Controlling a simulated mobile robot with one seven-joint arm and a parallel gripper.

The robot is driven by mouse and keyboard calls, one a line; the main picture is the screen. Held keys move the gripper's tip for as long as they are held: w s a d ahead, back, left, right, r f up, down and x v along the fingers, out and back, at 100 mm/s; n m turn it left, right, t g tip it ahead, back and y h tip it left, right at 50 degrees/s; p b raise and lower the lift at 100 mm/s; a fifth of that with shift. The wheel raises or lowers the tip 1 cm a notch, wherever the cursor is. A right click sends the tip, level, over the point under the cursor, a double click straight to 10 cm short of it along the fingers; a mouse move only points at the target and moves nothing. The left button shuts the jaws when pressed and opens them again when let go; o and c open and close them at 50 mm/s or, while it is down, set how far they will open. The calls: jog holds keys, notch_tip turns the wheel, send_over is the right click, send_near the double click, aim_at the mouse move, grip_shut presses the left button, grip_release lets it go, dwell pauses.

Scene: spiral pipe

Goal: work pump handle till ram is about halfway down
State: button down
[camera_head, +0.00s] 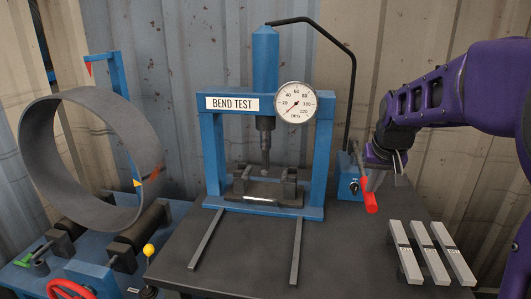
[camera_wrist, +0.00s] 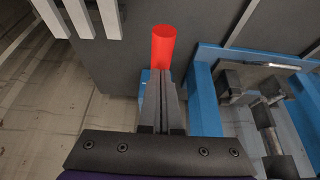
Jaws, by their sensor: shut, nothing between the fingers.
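The blue bend-test press (camera_head: 323,165) stands on the dark table. Its dark ram (camera_head: 265,140) hangs under the blue cylinder (camera_head: 265,60), its rounded tip between and just above the two bend supports. Whether the tip touches anything is unclear. The blue pump (camera_head: 349,180) sits right of the press. The pump handle's red grip (camera_head: 370,202) points down toward the front. My gripper (camera_head: 374,182) is at the handle's upper part; in the wrist view its fingers (camera_wrist: 161,80) are shut with nothing between, and the red grip (camera_wrist: 153,45) shows just beyond their tips. Contact is unclear.
A dial gauge (camera_head: 296,102) is at the press's upper right, its needle pointing lower left. Several metal bars (camera_head: 428,252) lie at the table's right. Two rails (camera_head: 206,239) run forward from the press. A large pipe ring (camera_head: 85,100) stands at the left.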

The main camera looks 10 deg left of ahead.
notch_tip(320, 180, up, 16)
jog(key=w+p, duration=0.2)
jog(key=p, duration=0.8)
jog(key=shift+w+p, duration=0.3)
jog(key=shift+p, duration=0.1)
notch_tip(320, 180, down, 5)
jog(key=s+b, duration=0.1)
jog(key=b, duration=0.3)
jog(key=r+p, duration=0.2)
jog(key=w+r+p, duration=0.1)
jog(key=r+p, duration=0.1)
jog(key=r, duration=0.1)
dwell(0.5)
jog(key=shift+r, duration=0.1)
dwell(0.4)
